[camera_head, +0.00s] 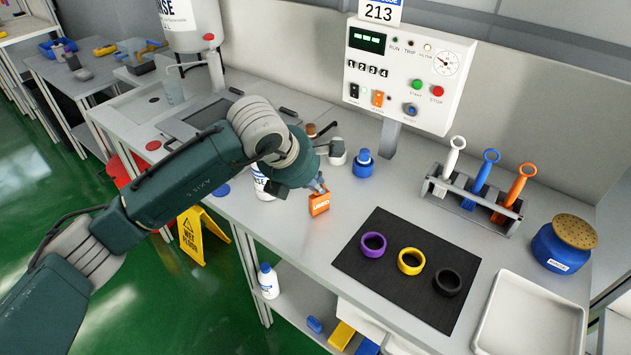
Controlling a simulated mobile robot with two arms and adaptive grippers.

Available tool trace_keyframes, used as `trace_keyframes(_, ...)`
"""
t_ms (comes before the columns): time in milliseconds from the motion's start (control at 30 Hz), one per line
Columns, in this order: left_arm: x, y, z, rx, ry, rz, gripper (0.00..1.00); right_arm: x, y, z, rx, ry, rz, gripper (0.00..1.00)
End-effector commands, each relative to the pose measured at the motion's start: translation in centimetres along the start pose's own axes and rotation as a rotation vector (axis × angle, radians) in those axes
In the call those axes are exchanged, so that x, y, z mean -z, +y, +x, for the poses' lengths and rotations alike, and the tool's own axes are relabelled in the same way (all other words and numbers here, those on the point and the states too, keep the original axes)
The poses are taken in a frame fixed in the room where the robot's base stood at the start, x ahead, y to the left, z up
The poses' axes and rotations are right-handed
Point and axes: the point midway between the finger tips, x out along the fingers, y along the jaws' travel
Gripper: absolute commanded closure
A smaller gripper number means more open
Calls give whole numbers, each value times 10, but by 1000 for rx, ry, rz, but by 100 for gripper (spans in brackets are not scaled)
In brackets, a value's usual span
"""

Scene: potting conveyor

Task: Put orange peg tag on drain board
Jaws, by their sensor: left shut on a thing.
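My left arm reaches in from the left across the bench. Its gripper (319,188) points down over the near part of the bench and is shut on a small orange tag (319,205) with white lettering. The tag hangs at the fingertips; I cannot tell whether it touches the bench top. The finger ends are small and partly hidden by the wrist. I cannot tell for sure which surface is the drain board; a flat pale panel (143,104) lies beside the dark sink area at the back left. My right gripper is not in view.
A black mat (385,282) holds purple, yellow and black rings. A white tray (489,335) lies at right. A rack (447,193) holds white, blue and orange tools. A blue jar (562,248) stands far right. A white bottle and blue-capped items stand near my wrist.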

Motion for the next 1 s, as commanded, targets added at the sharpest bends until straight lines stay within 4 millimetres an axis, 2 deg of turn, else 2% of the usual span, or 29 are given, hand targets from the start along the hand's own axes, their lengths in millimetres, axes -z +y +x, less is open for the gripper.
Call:
trace_keyframes(200,2,0,3,0,0,0,100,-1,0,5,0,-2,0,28)
trace_keyframes(300,1,0,2,0,1,-1,77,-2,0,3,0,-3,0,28)
trace_keyframes(333,1,0,2,0,1,-1,74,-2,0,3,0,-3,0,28)
trace_keyframes(700,-1,1,-3,0,0,-1,74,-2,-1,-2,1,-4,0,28)
trace_keyframes(833,0,1,-20,-2,-3,0,74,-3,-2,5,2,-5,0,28)
trace_keyframes(1000,0,1,-58,-4,-2,1,74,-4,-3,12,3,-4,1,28)
